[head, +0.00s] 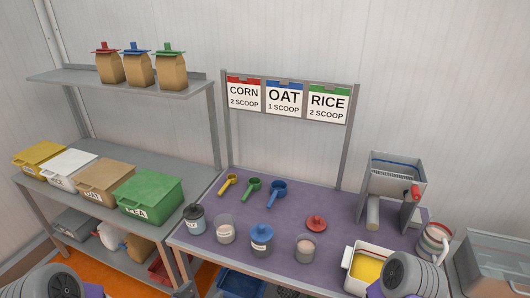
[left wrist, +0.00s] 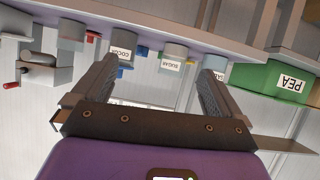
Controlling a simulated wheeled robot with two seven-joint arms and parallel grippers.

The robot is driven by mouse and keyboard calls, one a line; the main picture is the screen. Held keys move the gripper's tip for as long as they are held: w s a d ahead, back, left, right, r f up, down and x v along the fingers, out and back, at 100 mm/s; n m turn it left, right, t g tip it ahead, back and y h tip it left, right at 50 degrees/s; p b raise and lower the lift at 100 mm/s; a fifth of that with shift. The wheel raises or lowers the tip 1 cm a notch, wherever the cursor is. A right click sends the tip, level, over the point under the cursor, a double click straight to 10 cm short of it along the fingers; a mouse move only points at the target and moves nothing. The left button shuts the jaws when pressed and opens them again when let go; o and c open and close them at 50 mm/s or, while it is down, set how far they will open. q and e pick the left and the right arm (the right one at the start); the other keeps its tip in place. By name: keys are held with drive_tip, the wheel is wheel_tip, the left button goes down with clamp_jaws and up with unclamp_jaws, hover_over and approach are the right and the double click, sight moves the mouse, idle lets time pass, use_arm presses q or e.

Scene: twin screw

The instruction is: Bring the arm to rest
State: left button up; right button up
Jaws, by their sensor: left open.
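My left gripper (left wrist: 157,72) shows in the left wrist view with its two fingers wide apart. Nothing is between them; the jars seen past the fingers are farther off. In the head view only a rounded grey part of my left arm (head: 55,282) shows at the bottom left, and its fingers are out of the picture. A grey joint of my right arm (head: 408,275) shows at the bottom right, and its gripper is not seen.
The purple-topped table (head: 265,205) bears several jars, including one with a blue lid (head: 261,235), and a grinder (head: 390,185). A cream container (head: 362,268) stands near my right arm. A green PEA bin (head: 148,197) stands on the left shelf. It also shows in the left wrist view (left wrist: 270,82).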

use_arm(q)
drive_tip(key=s+d+f+n+g, duration=0.2)
drive_tip(key=d+f+g, duration=0.15)
drive_tip(key=f, duration=0.55)
drive_tip(key=s+d+f+n+g, duration=0.4)
drive_tip(key=s+f+g, duration=0.4)
drive_tip(key=s, duration=0.5)
drive_tip(key=shift+s+d+f, duration=0.4)
drive_tip(key=shift+d+f, duration=0.4)
drive_tip(key=shift+d, duration=0.05)
